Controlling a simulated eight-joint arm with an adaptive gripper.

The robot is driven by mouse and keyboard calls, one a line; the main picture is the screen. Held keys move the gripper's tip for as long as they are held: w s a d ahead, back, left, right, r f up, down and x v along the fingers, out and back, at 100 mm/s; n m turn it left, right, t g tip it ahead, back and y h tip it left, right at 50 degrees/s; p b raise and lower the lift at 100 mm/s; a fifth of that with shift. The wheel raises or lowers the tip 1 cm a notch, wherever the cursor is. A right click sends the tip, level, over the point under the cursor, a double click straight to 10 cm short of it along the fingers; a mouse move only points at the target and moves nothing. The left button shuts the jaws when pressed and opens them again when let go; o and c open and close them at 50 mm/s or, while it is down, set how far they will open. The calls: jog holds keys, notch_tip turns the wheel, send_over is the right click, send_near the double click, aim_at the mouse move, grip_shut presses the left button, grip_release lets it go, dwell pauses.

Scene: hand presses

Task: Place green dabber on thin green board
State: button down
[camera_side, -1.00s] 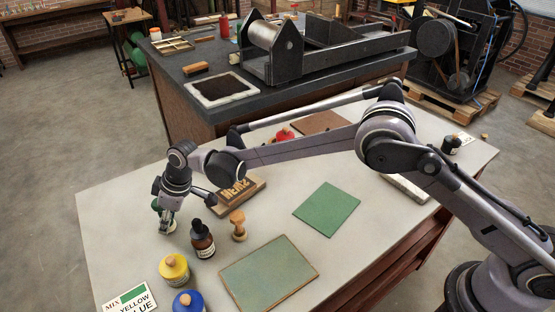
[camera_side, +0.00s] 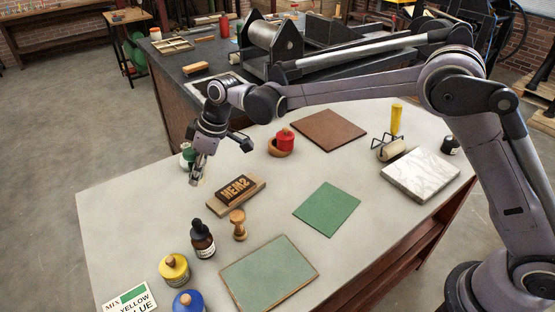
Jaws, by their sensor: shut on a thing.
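My gripper (camera_side: 197,172) is at the left, above the far left part of the table, and is shut on the green dabber (camera_side: 187,156). The dabber shows as a small green and pale shape behind the fingers and is partly hidden by them. A thin, flat green board (camera_side: 327,208) lies on the middle of the table, to the right of and nearer than my gripper. A second, grey-green board (camera_side: 268,273) with brown edges lies at the front.
Near my gripper are a wooden type block (camera_side: 236,194), a wooden stamp (camera_side: 238,225) and a dark bottle (camera_side: 202,240). Yellow (camera_side: 174,268) and blue (camera_side: 188,302) dabbers stand at the front left. A red dabber (camera_side: 284,140), brown board (camera_side: 328,130), roller (camera_side: 391,147) and marble slab (camera_side: 420,173) lie farther back.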

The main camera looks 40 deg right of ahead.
jog(key=s+d+r+m, duration=0.1)
jog(key=s+d+r, duration=0.15)
jog(key=d, duration=0.85)
jog(key=s+d+r, duration=0.1)
jog(key=s+d, duration=0.2)
jog(key=d, duration=0.9)
jog(key=s+d+f, duration=0.2)
jog(key=s+d, duration=1.3)
jog(key=s, duration=0.4)
send_near(324, 206)
jog(key=shift+w+a+m+h, duration=0.15)
jog(key=shift+w+a, duration=0.05)
jog(key=shift+a, duration=0.25)
jog(key=shift+w+a+m+h, duration=0.15)
jog(key=shift+w+a, duration=0.1)
jog(key=shift+a, duration=0.2)
jog(key=shift+f, duration=2.1)
jog(key=shift+f, duration=0.15)
jog(key=c, duration=1)
grip_release()
